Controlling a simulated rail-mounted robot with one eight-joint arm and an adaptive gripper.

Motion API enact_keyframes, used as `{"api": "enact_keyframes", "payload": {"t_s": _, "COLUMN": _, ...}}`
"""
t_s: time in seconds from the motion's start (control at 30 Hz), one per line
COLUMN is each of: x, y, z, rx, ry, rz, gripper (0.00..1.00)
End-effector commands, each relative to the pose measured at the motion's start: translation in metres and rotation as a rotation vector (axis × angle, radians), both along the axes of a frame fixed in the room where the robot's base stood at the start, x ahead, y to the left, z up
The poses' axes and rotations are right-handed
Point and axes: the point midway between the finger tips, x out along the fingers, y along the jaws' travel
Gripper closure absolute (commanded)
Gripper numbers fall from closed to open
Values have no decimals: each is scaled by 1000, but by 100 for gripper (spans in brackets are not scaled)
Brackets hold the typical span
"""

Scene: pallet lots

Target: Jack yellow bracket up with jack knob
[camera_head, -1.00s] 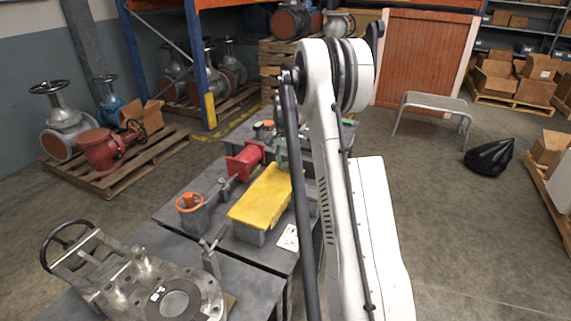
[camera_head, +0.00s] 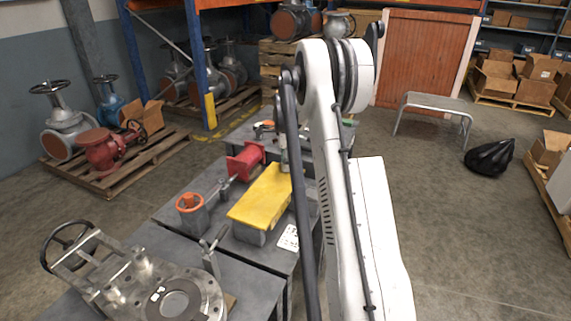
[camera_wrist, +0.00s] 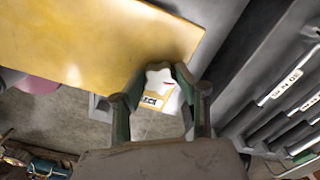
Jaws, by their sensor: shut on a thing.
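The yellow bracket (camera_head: 262,197) lies as a flat plate over a grey block on the table in the head view. It fills the upper left of the wrist view (camera_wrist: 90,40). The jack knob (camera_wrist: 160,80) is a pale, lobed knob with a yellow label, close to the bracket's edge in the wrist view. My gripper (camera_wrist: 160,95) has its dark green fingers on either side of the knob and is shut on it. In the head view the gripper and knob are not clearly visible, and my arm blocks part of the bracket's right side.
A large metal valve (camera_head: 150,285) lies on the nearer table. In the wrist view, a grey labelled structure (camera_wrist: 270,90) is close on the right. Open floor lies right of my arm.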

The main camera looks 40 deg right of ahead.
Motion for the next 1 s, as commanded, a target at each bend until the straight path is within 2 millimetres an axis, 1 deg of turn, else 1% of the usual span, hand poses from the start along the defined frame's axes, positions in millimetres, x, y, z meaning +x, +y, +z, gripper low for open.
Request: {"api": "enact_keyframes", "payload": {"t_s": 1.0, "x": 0, "y": -1, "z": 0, "rx": 0, "ry": 1, "rz": -959, "gripper": 96}}
